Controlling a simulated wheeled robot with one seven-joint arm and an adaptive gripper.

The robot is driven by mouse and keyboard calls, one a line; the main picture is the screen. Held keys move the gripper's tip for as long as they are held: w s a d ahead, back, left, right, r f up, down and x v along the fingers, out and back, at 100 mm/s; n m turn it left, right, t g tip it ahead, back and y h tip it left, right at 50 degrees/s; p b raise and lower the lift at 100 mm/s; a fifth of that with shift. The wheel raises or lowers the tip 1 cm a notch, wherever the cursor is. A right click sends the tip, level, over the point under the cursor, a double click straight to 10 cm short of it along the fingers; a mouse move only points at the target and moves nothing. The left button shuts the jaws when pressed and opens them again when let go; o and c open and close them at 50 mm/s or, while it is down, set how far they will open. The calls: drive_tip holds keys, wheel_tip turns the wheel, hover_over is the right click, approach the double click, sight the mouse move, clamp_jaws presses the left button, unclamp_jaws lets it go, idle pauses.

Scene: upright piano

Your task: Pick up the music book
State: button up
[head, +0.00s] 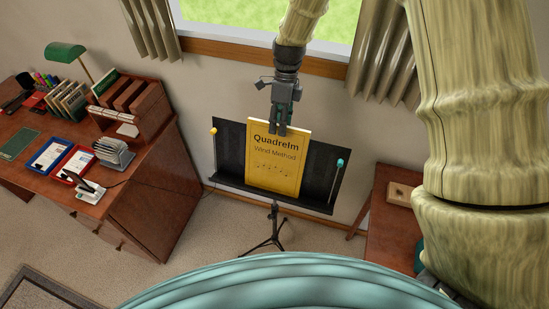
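The music book (276,167) is yellow, titled "Quadrelm Wind Method", and stands upright against the black music stand (232,150). Its lower edge is on the stand's ledge. My gripper (277,130) points down at the book's top edge, with its fingers overlapping the top of the cover in the head view. I cannot tell whether the fingers touch or grip the book, or how wide they are apart.
A wooden desk (150,190) with a green lamp (66,53), paper trays and a stapler is at the left. A wooden table (385,222) with a small framed item is at the right. A window with curtains is behind. Carpet around the stand's tripod (270,240) is clear.

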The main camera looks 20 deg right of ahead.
drive_tip(key=shift+f, duration=0.1)
drive_tip(key=shift+w, duration=0.1)
drive_tip(key=shift+c, duration=1)
clamp_jaws()
